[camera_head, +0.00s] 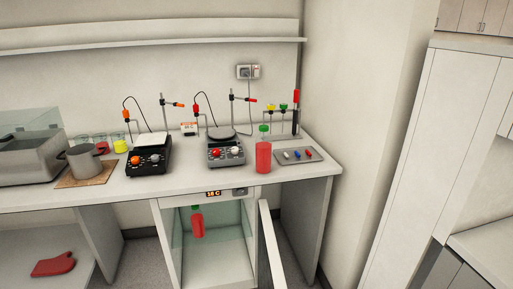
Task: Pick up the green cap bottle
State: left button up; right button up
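A bottle with red contents and a green cap (263,152) stands upright on the counter, right of the right-hand hotplate. A second, smaller-looking red bottle with a green cap (197,224) is inside the open cabinet under the counter. It appears upright; what it rests on is hard to make out. Neither of my grippers is in view.
The counter (205,178) holds two stirrer hotplates (148,158) (226,152), a pot (83,161), a glass-walled bath (32,160) and a grey tray (295,157) of small coloured items. The cabinet door (268,245) stands open. A red mitt-like item (53,264) lies lower left.

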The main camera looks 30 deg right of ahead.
aim_at(264, 141)
jog(key=z, duration=0.45)
jog(key=i, duration=1.35)
jog(key=z, duration=2.2)
jog(key=k, duration=1.15)
jog(key=u, duration=1.35)
